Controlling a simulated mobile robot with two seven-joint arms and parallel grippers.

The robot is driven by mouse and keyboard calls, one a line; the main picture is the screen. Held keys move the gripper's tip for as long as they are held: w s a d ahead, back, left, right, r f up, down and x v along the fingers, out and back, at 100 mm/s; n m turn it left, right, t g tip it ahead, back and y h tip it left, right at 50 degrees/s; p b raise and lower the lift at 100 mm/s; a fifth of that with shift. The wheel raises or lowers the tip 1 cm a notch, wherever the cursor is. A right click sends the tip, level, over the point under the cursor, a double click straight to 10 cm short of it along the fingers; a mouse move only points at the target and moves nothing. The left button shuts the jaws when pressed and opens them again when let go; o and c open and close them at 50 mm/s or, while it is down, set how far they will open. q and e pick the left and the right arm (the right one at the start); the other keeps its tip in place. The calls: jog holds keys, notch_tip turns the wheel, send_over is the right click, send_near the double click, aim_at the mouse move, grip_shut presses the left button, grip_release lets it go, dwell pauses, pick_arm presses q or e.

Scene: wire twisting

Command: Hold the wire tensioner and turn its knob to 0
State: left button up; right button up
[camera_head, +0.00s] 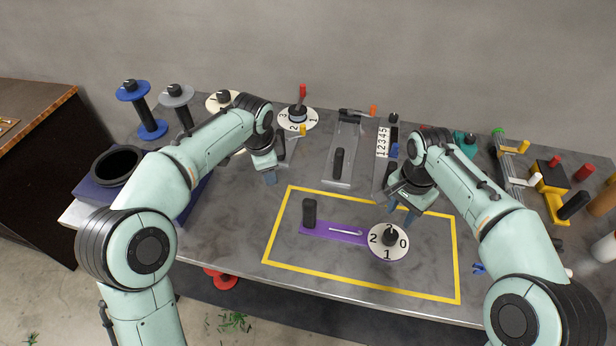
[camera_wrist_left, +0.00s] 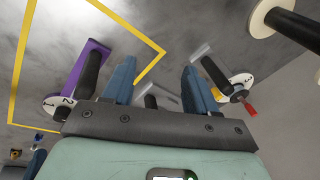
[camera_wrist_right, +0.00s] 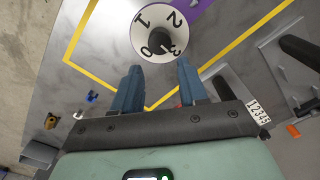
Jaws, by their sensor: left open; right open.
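The wire tensioner (camera_head: 335,231) lies inside the yellow rectangle on the table. It has a purple base, a black upright handle (camera_head: 309,212) at its left end and a white numbered dial (camera_head: 374,250) with a black knob (camera_head: 390,237) at its right end. My right gripper (camera_head: 404,217) is open and empty, above and just behind the dial; the dial shows ahead of its fingers in the right wrist view (camera_wrist_right: 146,38). My left gripper (camera_head: 270,179) is open and empty, behind and left of the handle. The tensioner's purple base also shows in the left wrist view (camera_wrist_left: 86,66).
Another numbered dial device with a red handle (camera_head: 302,92) stands at the back. A grey tool with a black handle (camera_head: 338,160) lies behind the yellow outline (camera_head: 277,227). Blue and grey spools stand at back left, and several tools at right. Table inside the outline is otherwise clear.

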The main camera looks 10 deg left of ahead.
aim_at(309, 212)
pick_arm(q)
jog(key=s+d+r+m+g, duration=0.1)
jog(key=d+m, duration=0.1)
jog(key=d, duration=0.1)
jog(key=s+d+r+m, duration=0.1)
jog(key=d+m, duration=0.1)
jog(key=d, duration=0.2)
jog(key=s+d+r+m+g, duration=0.1)
jog(key=s+d+m, duration=0.1)
jog(key=d, duration=0.2)
jog(key=shift+d+r+g, duration=0.2)
jog(key=shift+g, duration=0.1)
jog(key=shift+d+f, duration=0.1)
jog(key=shift+f, duration=0.15)
notch_tip(309, 212, down, 13)
jog(key=shift+r, duration=0.1)
